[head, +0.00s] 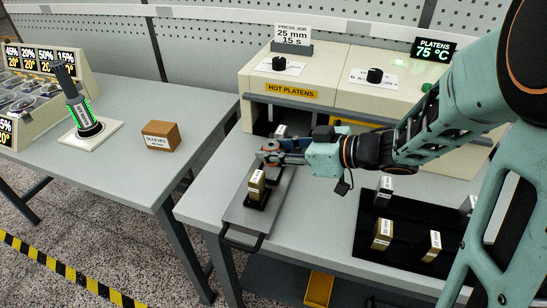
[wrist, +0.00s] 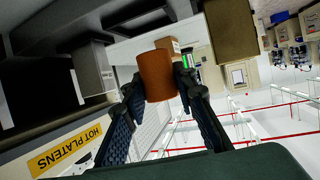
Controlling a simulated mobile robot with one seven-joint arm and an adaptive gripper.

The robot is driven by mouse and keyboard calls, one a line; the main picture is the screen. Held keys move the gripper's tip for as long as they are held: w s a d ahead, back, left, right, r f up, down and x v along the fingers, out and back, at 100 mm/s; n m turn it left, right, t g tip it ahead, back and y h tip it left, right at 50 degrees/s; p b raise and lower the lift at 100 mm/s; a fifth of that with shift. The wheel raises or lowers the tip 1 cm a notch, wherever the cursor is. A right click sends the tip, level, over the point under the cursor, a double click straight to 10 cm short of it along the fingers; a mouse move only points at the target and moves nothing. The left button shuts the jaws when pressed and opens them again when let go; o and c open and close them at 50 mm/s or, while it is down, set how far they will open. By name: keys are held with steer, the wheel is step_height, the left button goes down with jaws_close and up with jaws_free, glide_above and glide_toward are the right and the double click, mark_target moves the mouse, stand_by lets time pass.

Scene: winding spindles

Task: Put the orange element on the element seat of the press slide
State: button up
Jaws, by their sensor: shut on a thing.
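My gripper (head: 268,152) is shut on the orange element (wrist: 157,75), a short cylinder held between both fingertips in the wrist view. In the head view the gripper hides most of the element. The press slide (head: 235,211) is a grey plate with a dark handle, pulled out in front of the press. A gold block (head: 257,184) with a white label stands on a black base on the slide. My gripper is over the slide, just behind this block. The element seat cannot be made out clearly; my gripper covers that part.
The press (head: 292,94), marked hot platens with a 75 °C display, stands behind the slide. A black tray (head: 398,238) with several labelled blocks is at right. A cardboard box (head: 160,135) and a green-lit spindle (head: 83,115) stand on the left table.

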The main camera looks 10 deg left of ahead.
steer(key=shift+w+a+f+b, duration=0.15)
steer(key=shift+f+b, duration=0.15)
steer(key=shift+f, duration=0.65)
steer(key=shift+a+f+b, duration=0.15)
steer(key=shift+f+b, duration=0.1)
steer(key=shift+f, duration=0.65)
steer(key=shift+f, duration=0.1)
steer(key=shift+f, duration=0.15)
steer(key=o, duration=1.2)
steer(key=shift+c, duration=0.2)
steer(key=shift+d+r, duration=0.25)
steer(key=shift+r, duration=0.15)
steer(key=p+v, duration=0.2)
steer(key=v, duration=0.9)
steer(key=shift+d, duration=0.25)
